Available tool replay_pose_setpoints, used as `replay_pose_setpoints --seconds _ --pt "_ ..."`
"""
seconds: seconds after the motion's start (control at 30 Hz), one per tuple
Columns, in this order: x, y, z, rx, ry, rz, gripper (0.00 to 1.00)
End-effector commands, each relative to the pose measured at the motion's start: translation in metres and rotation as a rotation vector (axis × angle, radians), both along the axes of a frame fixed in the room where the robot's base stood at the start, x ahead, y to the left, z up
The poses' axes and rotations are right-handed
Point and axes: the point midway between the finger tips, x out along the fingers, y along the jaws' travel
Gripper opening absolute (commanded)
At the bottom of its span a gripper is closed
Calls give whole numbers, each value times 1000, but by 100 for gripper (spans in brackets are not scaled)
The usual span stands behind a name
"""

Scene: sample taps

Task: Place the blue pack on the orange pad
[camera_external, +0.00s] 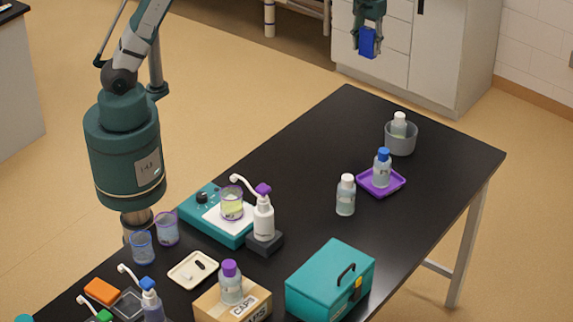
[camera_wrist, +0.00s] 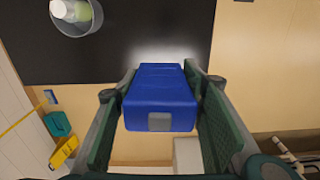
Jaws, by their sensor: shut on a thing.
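The blue pack (camera_external: 367,42) is a small box held in my gripper (camera_external: 368,50) at the top of the external view. In the wrist view the blue pack (camera_wrist: 160,95) sits between the two green fingers, which are shut on its sides. It appears in the air beyond the far end of the black table, touching nothing else that I can see. An orange block-like thing (camera_external: 102,291), which looks like the orange pad, lies at the near left end of the table, far from my gripper.
A grey pot with a bottle (camera_external: 400,140) and a purple tray (camera_external: 381,182) stand at the far end of the table (camera_external: 330,130). A teal toolbox (camera_external: 330,282), a cardboard box (camera_external: 232,304), a white tray (camera_external: 193,270), beakers and pump bottles crowd the near part. The table's far-left stretch is clear.

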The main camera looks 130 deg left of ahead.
Motion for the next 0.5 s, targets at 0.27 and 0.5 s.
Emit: replay_pose_setpoints --seconds 0.27,0.5 --pt "57 -58 1 0 0 -79 25" --pt "106 -117 1 0 0 -153 25"
